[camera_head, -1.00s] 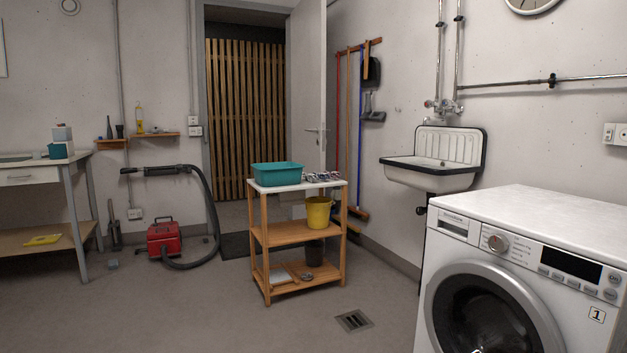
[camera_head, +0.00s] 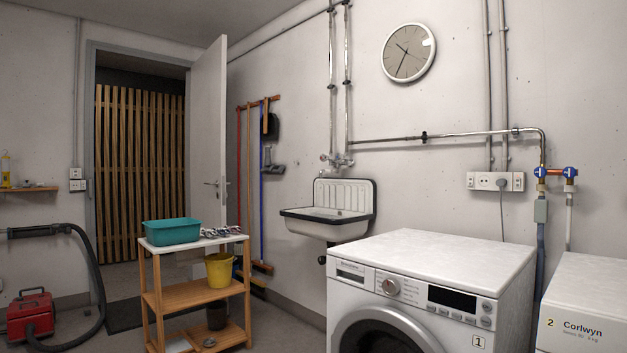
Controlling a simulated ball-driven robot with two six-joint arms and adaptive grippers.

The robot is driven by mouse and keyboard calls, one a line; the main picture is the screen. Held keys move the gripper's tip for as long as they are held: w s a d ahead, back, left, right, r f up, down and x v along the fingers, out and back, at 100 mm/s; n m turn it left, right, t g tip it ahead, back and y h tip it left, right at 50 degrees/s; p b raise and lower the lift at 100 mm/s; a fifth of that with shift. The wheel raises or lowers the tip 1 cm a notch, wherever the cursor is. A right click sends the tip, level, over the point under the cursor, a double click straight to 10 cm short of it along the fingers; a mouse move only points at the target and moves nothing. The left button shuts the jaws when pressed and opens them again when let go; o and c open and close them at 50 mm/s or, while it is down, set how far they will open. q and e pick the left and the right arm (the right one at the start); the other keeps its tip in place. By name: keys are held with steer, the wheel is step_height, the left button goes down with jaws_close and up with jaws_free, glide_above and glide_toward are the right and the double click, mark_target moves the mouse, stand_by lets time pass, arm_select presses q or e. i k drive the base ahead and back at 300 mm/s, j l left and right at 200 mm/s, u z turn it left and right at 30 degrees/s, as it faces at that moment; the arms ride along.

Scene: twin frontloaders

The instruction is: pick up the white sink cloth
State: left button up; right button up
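A white wall sink (camera_head: 330,211) with a dark rim hangs on the wall, left of and behind the washing machine. I cannot make out a white cloth in or on the sink. A small bundle of striped or patterned cloth-like items (camera_head: 221,232) lies on the shelf cart's white top; I cannot tell what it is. Neither of my grippers shows in this view.
A wooden shelf cart (camera_head: 150,294) carries a teal basin (camera_head: 172,231) and a yellow bucket (camera_head: 220,269). Washing machine 1 (camera_head: 440,250) fills the lower right, with machine 2 (camera_head: 590,300) beside it. A red vacuum (camera_head: 30,315) stands at the left.

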mark_target(210, 233)
steer(key=i+j+u, duration=0.4)
steer(key=i, duration=0.45)
steer(key=i+u, duration=0.35)
steer(key=i, duration=0.55)
steer(key=i+z, duration=0.2)
steer(key=i, duration=0.3)
steer(key=i+j+z, duration=0.25)
steer(key=i, duration=0.25)
steer(key=i+j+z, duration=0.2)
steer(key=i, duration=0.3)
